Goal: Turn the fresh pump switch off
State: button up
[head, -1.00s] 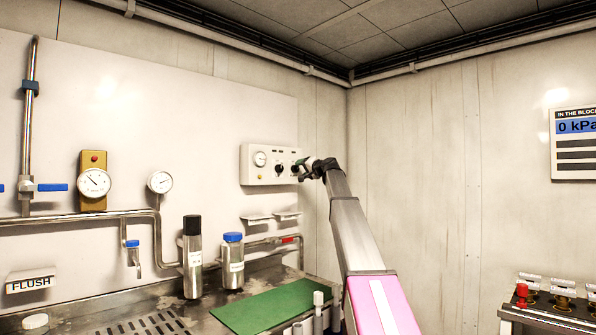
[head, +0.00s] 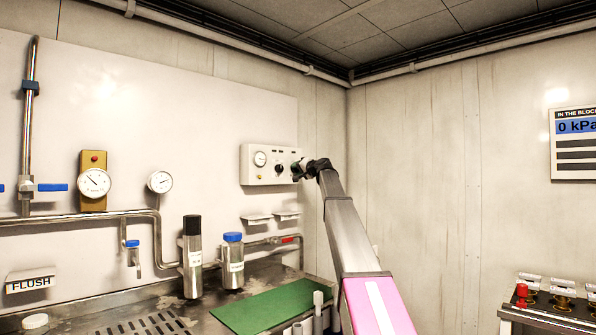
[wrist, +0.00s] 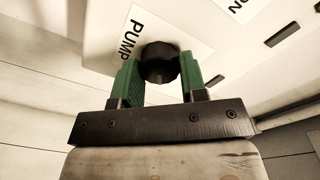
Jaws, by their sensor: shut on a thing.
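The pump switch is a black knob (wrist: 160,63) on a white panel, beside a label reading PUMP (wrist: 138,38) in the wrist view. My gripper (wrist: 160,74) has green finger pads, one on each side of the knob, and is shut on it. In the head view my gripper (head: 298,171) is at the right end of the white control panel (head: 250,178) on the back wall and hides the knob there. The panel also carries a round gauge (head: 260,158) and another black knob (head: 279,169). The word "fresh" is not readable in either view.
Two small shelves (head: 257,218) sit below the panel. A dark-capped cylinder (head: 192,260) and a blue-capped bottle (head: 233,265) stand by the green mat (head: 262,305). Pipes and gauges line the wall at left. A red-knobbed box (head: 560,312) is at lower right.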

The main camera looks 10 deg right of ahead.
jog(key=n, duration=1.1)
jog(key=shift+n+y, duration=0.4)
jog(key=shift+n, duration=0.3)
jog(key=o, duration=0.9)
jog(key=shift+s+d, duration=0.1)
jog(key=shift+s, duration=0.05)
jog(key=v, duration=1)
jog(key=shift+s+f, duration=0.1)
jog(key=shift+s, duration=0.15)
jog(key=shift+d, duration=0.15)
